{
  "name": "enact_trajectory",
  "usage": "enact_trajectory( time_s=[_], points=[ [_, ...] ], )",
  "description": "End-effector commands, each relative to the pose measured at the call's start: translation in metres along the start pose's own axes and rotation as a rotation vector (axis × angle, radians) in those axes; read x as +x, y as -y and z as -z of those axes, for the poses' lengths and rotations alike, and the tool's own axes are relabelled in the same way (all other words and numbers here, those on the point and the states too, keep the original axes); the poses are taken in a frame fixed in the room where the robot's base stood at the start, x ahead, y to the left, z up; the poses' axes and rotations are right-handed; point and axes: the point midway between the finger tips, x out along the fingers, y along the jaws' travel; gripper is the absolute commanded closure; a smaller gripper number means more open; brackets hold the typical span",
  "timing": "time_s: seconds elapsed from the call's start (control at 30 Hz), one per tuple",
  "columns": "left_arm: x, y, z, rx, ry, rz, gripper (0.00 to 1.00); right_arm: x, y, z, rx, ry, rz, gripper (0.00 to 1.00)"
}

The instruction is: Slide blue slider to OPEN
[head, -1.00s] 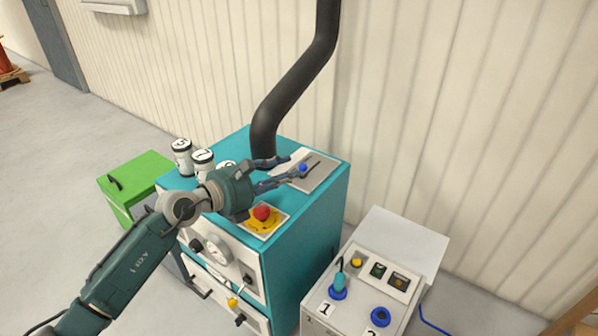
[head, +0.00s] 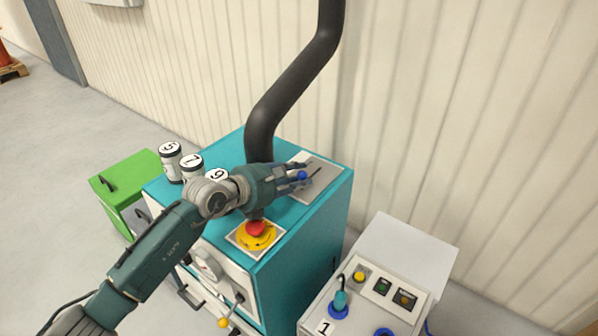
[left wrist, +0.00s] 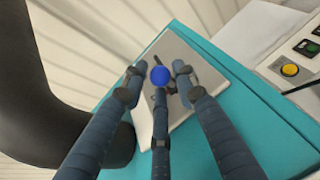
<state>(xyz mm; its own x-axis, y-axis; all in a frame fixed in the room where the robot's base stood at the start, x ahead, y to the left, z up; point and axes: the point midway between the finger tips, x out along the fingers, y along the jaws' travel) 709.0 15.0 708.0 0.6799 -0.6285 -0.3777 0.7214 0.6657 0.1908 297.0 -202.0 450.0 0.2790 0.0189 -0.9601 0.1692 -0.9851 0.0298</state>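The blue slider knob (head: 302,175) sits on a grey slotted plate (head: 326,172) on top of the teal cabinet. My left gripper (head: 297,177) reaches over the plate with its fingers around the knob. In the left wrist view, the blue knob (left wrist: 159,75) lies between the spread fingertips of the left gripper (left wrist: 158,76). Gaps show between the knob and the two outer fingers; whether the middle finger touches it I cannot tell. The fingers hide part of the slot, and I cannot read any OPEN mark. My right gripper is not in view.
A red emergency button (head: 256,229) on a yellow base lies below my left wrist. A black pipe (head: 262,130) rises close behind the gripper. White numbered cylinders (head: 170,160) stand at the cabinet's left. A grey control box (head: 398,250) stands at the right.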

Motion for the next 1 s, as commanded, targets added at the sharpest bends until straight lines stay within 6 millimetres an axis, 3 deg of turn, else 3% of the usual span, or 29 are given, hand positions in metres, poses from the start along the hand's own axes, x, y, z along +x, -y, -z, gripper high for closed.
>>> enact_trajectory(
  time_s=[0.27,0.4,0.67,0.9,1.0],
  points=[
    [0.001,0.001,0.0,-0.001,0.0,0.0,0.71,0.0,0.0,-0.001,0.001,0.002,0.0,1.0],
    [0.0,0.001,0.0,0.0,0.001,0.0,0.99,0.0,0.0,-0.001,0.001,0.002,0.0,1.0],
    [0.004,0.0,-0.001,0.0,0.002,0.0,1.0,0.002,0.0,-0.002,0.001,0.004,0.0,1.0],
    [0.042,-0.008,-0.013,0.0,0.005,-0.002,1.0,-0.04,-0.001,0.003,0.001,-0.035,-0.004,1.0],
    [0.061,-0.012,-0.019,-0.001,0.005,-0.002,1.0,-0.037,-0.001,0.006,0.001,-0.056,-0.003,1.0]
  ],
)
